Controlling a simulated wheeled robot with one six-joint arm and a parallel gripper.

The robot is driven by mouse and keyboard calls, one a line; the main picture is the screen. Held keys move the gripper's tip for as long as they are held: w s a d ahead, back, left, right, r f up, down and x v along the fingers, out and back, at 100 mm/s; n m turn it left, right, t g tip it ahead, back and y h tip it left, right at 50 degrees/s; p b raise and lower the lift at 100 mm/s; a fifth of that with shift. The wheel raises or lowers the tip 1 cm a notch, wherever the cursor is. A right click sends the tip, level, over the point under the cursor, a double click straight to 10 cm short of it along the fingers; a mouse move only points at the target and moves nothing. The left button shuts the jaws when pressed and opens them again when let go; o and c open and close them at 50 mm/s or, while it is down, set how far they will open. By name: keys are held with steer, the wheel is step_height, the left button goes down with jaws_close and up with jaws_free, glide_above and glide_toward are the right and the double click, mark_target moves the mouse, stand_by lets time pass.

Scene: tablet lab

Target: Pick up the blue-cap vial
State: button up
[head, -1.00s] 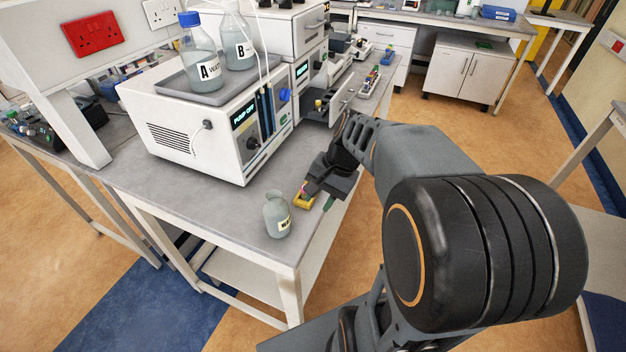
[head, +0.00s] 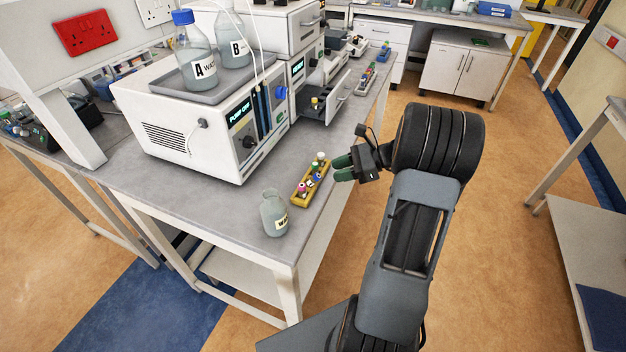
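A yellow rack (head: 299,204) stands on the near bench by its right edge and holds several small vials with caps of different colours. A vial with a blue-looking cap (head: 315,168) is toward the rack's far end, just in front of a white-capped vial (head: 321,157); it is small and partly hidden by its neighbours. My gripper (head: 342,168) is just right of the rack, near the bench edge. Its two green-tipped fingers point left toward the vials, with a gap between them. The gripper looks empty and apart from the vials.
A glass bottle (head: 273,215) stands close to the rack's near left. The pump instrument (head: 190,125) with bottles A and B on its tray is behind it. An open drawer (head: 340,98) juts out farther back. Another vial rack (head: 366,80) lies beyond. Bare bench lies left of the rack.

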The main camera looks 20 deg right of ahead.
mark_target(318, 176)
steer(key=shift+p+x, duration=0.35)
steer(key=shift+x, duration=3.05)
steer(key=shift+f, duration=0.1)
steer(key=shift+c, duration=0.2)
jaws_close()
